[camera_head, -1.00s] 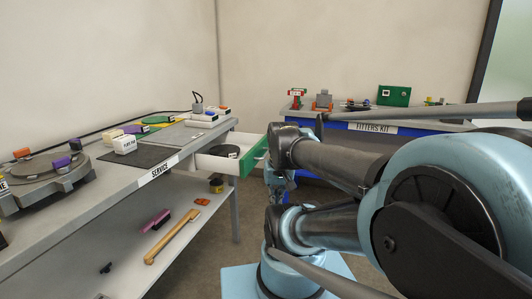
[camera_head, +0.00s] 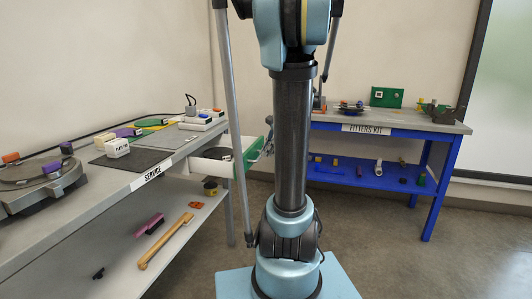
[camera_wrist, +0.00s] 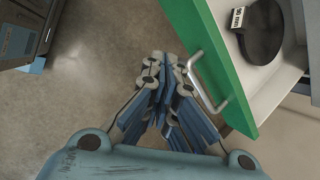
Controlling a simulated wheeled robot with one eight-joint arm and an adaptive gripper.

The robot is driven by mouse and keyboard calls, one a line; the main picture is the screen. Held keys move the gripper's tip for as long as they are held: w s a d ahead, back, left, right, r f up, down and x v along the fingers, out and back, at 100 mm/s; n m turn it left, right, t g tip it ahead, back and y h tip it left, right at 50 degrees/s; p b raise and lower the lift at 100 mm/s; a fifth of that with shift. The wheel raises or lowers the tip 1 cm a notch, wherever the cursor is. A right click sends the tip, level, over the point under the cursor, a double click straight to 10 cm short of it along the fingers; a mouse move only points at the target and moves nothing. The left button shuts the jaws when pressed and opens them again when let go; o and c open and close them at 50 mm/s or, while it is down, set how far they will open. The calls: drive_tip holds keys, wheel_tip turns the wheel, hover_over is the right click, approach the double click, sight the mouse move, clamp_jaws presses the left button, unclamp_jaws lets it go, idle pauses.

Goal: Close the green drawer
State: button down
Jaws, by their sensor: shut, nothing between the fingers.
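The green drawer (camera_head: 252,157) stands open at the far end of the service bench, its white side wall showing behind the green front. In the wrist view its green front (camera_wrist: 218,55) runs diagonally, with a grey bar handle (camera_wrist: 205,88) on its outer face. A black round part with a 90 mm label (camera_wrist: 262,32) lies inside. My gripper (camera_wrist: 166,62) is shut and empty, its fingertips just left of the handle, in front of the drawer face. I cannot tell whether they touch the handle. In the head view my arm hides most of the gripper.
The blue fitters kit table (camera_head: 438,190) stands at the back right. Open floor (camera_head: 400,255) lies to the right of my base.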

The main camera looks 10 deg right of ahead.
drive_tip(key=w+d+m+t+y, duration=0.2)
drive_tip(key=w+d+m+y, duration=0.1)
drive_tip(key=w+d+m, duration=0.8)
drive_tip(key=w+a+f+n, duration=0.2)
drive_tip(key=w+a+f, duration=0.5)
drive_tip(key=shift+w+f, duration=0.2)
drive_tip(key=shift+w, duration=0.2)
